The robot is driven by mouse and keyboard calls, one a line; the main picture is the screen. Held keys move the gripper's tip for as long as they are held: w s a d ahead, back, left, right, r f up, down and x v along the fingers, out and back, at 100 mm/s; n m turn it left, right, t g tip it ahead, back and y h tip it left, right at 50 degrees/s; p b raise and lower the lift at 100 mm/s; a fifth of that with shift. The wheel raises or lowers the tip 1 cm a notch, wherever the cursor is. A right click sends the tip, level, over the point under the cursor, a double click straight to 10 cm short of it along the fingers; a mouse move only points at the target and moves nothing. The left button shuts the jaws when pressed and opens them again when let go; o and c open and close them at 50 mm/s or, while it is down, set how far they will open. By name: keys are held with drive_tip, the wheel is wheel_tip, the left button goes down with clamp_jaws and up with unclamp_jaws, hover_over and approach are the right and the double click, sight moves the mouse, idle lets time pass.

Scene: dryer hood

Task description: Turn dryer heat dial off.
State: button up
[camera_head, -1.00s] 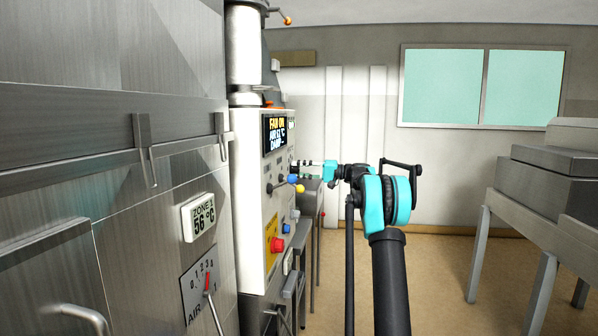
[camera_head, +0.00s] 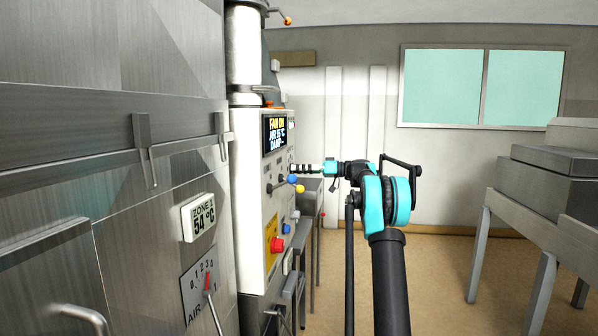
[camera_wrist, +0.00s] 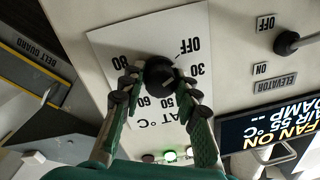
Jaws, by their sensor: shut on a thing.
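The dryer heat dial (camera_wrist: 160,72) is a dark round knob on a white plate (camera_wrist: 110,45) marked "OFF", "30", "60", "80" and partly covered "AT °C". The lettering appears upside down in the wrist view. A thin dark line runs from the knob's upper right toward "OFF". My gripper (camera_wrist: 158,80) is shut on the knob, one finger on each side; the fingers hide part of the scale. In the head view my gripper (camera_head: 301,168) reaches left to the white control panel (camera_head: 250,190), and the dial itself cannot be made out there.
A display (camera_head: 274,134) reads "FAN ON" and air 55 °C. The Zone 1 readout (camera_head: 203,217) shows 54 °C. An elevator switch (camera_wrist: 288,42) is beside the dial plate.

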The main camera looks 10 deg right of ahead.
drive_tip(key=shift+f+n, duration=0.1)
drive_tip(key=shift+n, duration=0.4)
drive_tip(key=o, duration=1.2)
drive_tip(key=shift+c, duration=0.2)
drive_tip(key=shift+d, duration=0.15)
drive_tip(key=v, duration=1.1)
drive_tip(key=shift+d, duration=0.35)
drive_tip(key=shift+s, duration=0.15)
